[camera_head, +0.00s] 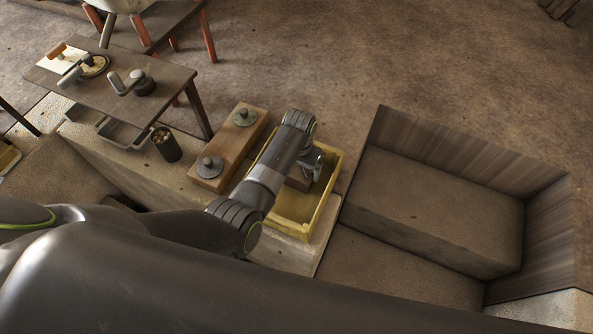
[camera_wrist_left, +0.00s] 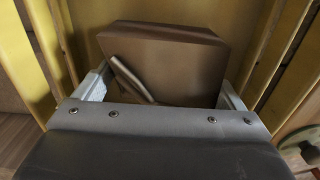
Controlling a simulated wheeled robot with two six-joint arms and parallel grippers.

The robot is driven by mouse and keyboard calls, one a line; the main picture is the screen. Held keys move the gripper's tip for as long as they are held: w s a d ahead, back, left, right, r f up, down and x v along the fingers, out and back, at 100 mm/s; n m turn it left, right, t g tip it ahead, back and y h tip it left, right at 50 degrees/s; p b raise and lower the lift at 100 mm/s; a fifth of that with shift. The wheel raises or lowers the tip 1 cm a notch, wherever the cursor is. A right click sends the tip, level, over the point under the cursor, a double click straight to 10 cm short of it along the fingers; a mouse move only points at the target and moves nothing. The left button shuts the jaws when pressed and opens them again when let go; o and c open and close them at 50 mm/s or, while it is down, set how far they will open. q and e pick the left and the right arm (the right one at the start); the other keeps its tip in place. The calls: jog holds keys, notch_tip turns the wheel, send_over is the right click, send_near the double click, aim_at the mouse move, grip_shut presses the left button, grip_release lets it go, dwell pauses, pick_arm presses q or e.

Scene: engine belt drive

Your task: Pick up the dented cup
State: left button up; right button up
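A small dark cup (camera_head: 166,143) with light bits inside stands on the pale bench left of the wooden board. I cannot make out a dent in it. My left gripper (camera_head: 312,163) is over the yellow crate (camera_head: 333,190), well to the right of this cup. In the left wrist view the two fingers of the left gripper (camera_wrist_left: 162,92) are spread apart. A brown block (camera_wrist_left: 175,52) lies in the crate ahead of and between them; contact cannot be told. A thin grey bent piece (camera_wrist_left: 133,78) shows against the block. My right gripper is not in view.
A wooden board (camera_head: 228,155) with two round knobbed metal parts lies between cup and crate. A dark table (camera_head: 165,100) with tools stands at the back left. A wood-walled bay (camera_head: 470,158) lies to the right.

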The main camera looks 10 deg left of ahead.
pick_arm(q)
jog(key=c, duration=0.6)
jog(key=shift+o, duration=0.2)
jog(key=shift+r, duration=0.15)
jog(key=shift+r, duration=0.6)
notch_tip(320, 180, up, 15)
jog(key=p, duration=0.1)
